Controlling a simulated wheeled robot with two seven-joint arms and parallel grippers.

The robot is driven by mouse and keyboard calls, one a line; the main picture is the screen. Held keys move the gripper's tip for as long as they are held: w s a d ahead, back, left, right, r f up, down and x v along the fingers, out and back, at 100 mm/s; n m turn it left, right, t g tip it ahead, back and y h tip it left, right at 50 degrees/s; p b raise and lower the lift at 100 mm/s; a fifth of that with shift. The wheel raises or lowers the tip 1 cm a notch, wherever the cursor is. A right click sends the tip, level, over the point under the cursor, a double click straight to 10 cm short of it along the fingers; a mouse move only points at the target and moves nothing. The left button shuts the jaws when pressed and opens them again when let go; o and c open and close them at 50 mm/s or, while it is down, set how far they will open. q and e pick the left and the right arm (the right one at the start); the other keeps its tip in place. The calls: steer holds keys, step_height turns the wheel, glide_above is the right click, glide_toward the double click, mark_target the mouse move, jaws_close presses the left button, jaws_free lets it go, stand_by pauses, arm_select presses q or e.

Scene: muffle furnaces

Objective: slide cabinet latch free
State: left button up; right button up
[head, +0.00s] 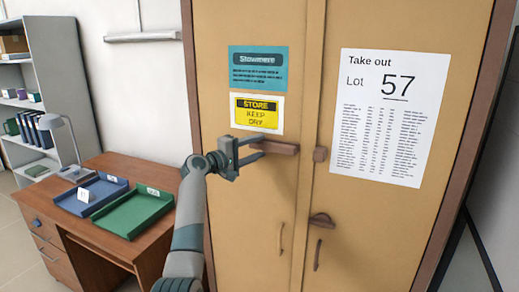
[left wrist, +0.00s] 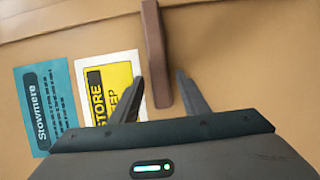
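The tan cabinet (head: 259,200) has two closed doors. A brown latch bar (head: 277,147) lies across the left door near the seam. My left gripper (head: 258,148) is open at the bar's left end. In the left wrist view the bar (left wrist: 153,45) reaches down between the two spread fingers (left wrist: 160,75), with space on both sides. Whether the fingers touch it I cannot tell. My right gripper is not in view.
A second brown fitting (head: 321,220) and two door handles (head: 280,237) (head: 317,255) are lower on the doors. A wooden desk (head: 110,255) with a blue tray (head: 67,205) and a green tray (head: 120,228) stands left. Shelves (head: 40,60) stand behind it.

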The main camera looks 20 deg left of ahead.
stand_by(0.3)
arm_select(q)
steer(key=shift+s+a+f, duration=0.1)
steer(key=shift+s+a, duration=0.05)
steer(key=shift+s, duration=0.3)
steer(key=b+v, duration=0.5)
steer(key=v, duration=1.1)
steer(key=shift+s+a+b, duration=0.2)
steer(key=shift+b, duration=0.15)
